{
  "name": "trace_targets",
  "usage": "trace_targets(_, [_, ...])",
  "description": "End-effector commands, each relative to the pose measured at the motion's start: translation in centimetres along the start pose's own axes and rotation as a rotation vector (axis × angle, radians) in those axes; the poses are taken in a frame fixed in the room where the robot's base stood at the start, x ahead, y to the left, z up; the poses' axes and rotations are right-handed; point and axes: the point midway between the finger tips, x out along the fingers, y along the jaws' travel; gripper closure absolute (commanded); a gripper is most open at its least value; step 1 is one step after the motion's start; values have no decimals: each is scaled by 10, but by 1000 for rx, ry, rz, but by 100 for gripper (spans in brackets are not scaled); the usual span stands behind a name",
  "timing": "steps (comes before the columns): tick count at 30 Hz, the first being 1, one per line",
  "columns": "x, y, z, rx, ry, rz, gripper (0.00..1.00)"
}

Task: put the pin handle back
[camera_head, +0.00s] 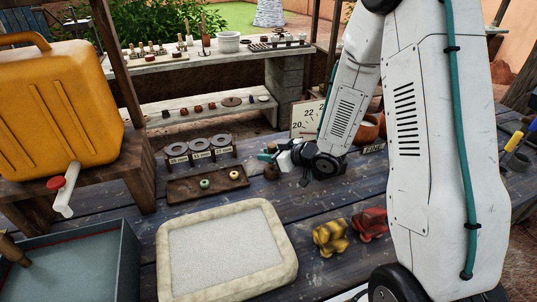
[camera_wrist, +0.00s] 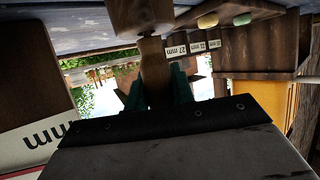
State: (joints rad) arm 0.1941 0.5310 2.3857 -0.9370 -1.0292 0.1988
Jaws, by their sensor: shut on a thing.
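My gripper (camera_head: 272,156) is above the dark table, right of the ring stand. In the wrist view its teal fingers (camera_wrist: 156,92) are closed on a brown wooden piece, the pin handle (camera_wrist: 153,62). It has a narrow neck between the fingers and a wider block beyond them. In the head view a small brown part of the handle (camera_head: 272,172) shows just below the fingers. I cannot tell whether it touches the table.
Three grey rings on labelled blocks (camera_head: 202,150) stand behind the tray. A number card (camera_head: 306,118) stands behind my gripper. A pale framed bed (camera_head: 226,250), yellow (camera_head: 330,236) and red (camera_head: 370,223) lumps lie in front. A yellow jerrycan (camera_head: 58,95) stands left.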

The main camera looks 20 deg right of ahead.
Motion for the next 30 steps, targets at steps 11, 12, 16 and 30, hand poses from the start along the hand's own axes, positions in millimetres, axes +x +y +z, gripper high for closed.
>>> trace_targets(11, [2,0,4,0,0,0,54])
trace_targets(12, [2,0,4,0,0,0,54])
trace_targets(16, [1,0,3,0,0,0,54])
trace_targets(30, [-77,1,-1,1,1,5,54])
